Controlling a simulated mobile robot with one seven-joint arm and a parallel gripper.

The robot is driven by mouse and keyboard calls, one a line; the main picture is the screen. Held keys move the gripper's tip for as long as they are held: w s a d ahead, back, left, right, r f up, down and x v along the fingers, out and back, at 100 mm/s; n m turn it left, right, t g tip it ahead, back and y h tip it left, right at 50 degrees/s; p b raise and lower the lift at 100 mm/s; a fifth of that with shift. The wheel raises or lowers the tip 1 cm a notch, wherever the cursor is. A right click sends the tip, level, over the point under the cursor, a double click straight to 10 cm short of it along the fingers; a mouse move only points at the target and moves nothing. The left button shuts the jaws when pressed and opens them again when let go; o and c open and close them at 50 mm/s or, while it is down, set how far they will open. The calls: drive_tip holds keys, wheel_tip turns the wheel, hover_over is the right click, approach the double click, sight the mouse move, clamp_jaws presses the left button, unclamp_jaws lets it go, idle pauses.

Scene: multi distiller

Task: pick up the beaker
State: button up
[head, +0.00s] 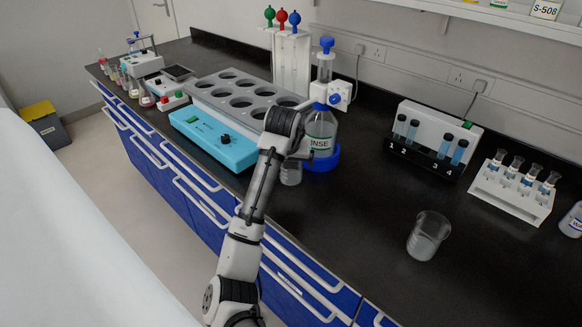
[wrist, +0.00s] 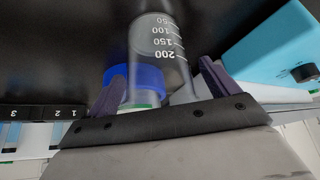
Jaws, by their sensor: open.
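A clear beaker (wrist: 158,48) with white volume marks up to 200 shows in the wrist view. It appears between the two purple fingers of my open gripper (wrist: 161,76), with a gap visible on the right. In the head view this beaker (head: 291,173) stands on the black bench just under my wrist, partly hidden by it. My fingers are hard to make out there. A second clear beaker (head: 427,237) with pale contents stands alone on the bench to the right.
A rinse bottle (head: 321,133) in a blue holder (head: 324,160) stands close beside the near beaker. A turquoise unit (head: 212,137) and a grey rack (head: 240,92) with round holes are to the left. Vial racks (head: 512,190) stand at right. Bench around the second beaker is clear.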

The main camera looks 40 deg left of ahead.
drive_tip(key=c, duration=1.2)
drive_tip(key=shift+r, duration=0.2)
